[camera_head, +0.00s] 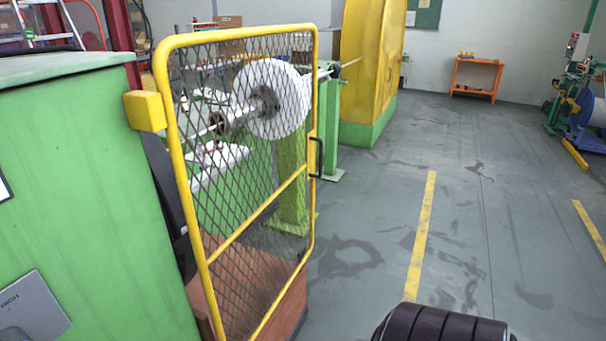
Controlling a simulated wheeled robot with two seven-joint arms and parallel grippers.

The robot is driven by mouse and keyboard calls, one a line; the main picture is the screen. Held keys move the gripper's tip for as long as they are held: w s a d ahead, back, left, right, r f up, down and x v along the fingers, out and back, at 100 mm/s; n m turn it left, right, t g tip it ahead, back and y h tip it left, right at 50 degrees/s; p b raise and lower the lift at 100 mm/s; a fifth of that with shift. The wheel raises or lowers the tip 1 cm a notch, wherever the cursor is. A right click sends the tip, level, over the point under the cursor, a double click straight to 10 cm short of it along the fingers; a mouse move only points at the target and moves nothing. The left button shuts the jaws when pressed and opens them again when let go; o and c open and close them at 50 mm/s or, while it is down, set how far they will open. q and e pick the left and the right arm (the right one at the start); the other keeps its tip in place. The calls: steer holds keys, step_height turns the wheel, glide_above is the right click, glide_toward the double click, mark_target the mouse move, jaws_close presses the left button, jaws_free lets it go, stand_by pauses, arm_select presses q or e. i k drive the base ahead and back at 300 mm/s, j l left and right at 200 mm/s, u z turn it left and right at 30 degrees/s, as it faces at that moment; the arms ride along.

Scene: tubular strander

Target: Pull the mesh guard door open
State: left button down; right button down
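The mesh guard door (232,235) has a yellow tube frame with dark diamond mesh and a yellow crossbar. It stands upright left of the picture's middle. Its near left side is beside a yellow block (145,110) on the green cabinet. A black handle (316,158) sits on the door's far right upright, with nothing touching it. I cannot tell from this view whether the door stands ajar. Neither of my grippers is in view.
The green cabinet (85,190) fills the left side. Behind the mesh are a white disc (272,98) and green machine parts. A yellow housing (368,65) stands beyond. The grey floor (370,240) right of the door is clear, with a yellow line (421,232).

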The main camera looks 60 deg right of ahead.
mark_target(163, 83)
steer(key=z, duration=1.6)
